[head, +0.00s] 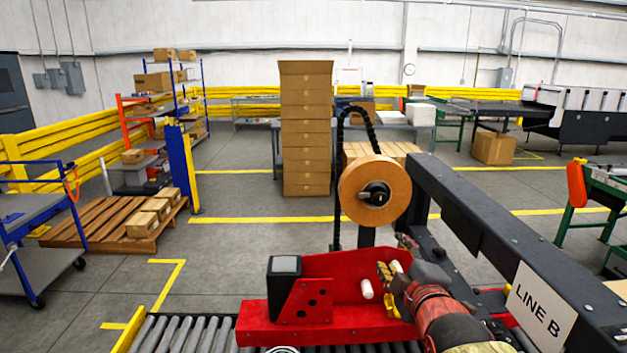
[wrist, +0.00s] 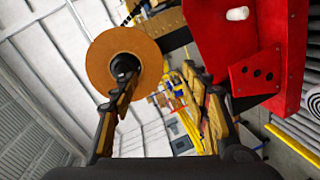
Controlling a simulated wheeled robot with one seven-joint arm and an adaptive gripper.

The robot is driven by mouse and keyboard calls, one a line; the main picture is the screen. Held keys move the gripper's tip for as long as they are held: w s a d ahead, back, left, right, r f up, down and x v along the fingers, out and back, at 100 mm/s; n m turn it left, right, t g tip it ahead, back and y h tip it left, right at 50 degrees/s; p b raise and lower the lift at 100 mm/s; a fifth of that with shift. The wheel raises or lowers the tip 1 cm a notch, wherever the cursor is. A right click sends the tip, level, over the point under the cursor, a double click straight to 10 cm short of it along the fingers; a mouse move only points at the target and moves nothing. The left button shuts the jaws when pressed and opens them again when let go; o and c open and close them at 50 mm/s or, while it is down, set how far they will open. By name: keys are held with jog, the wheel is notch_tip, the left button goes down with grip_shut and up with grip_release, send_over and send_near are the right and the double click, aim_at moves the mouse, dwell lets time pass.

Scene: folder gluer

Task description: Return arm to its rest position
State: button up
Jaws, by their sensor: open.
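My arm reaches in from the bottom right of the head view, and my gripper (head: 390,275) is beside the red machine plate (head: 345,270). In the wrist view my gripper (wrist: 162,85) has its two fingers spread wide apart, with nothing between them. The brown tape roll (head: 374,190) on its black hub stands above and behind my gripper in the head view. It also shows in the wrist view (wrist: 105,50), partly behind the left finger. A white roller (head: 367,289) sticks out of the red plate near my gripper.
A roller conveyor (head: 180,335) lies below the red plate. A dark beam (head: 470,205) with a "LINE B" sign (head: 541,305) runs along the right, close to my arm. A tall stack of cartons (head: 306,130) stands behind. The floor on the left is open up to a pallet (head: 110,220).

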jog(key=s+f+m+g, duration=0.7)
jog(key=s+f+m, duration=0.2)
jog(key=s+f, duration=0.4)
jog(key=s+f+m+g, duration=0.1)
jog(key=s+m+g, duration=0.2)
jog(key=s, duration=1)
jog(key=shift+s+a+f+m, duration=0.15)
jog(key=shift+s+m, duration=0.25)
jog(key=shift+m, duration=0.6)
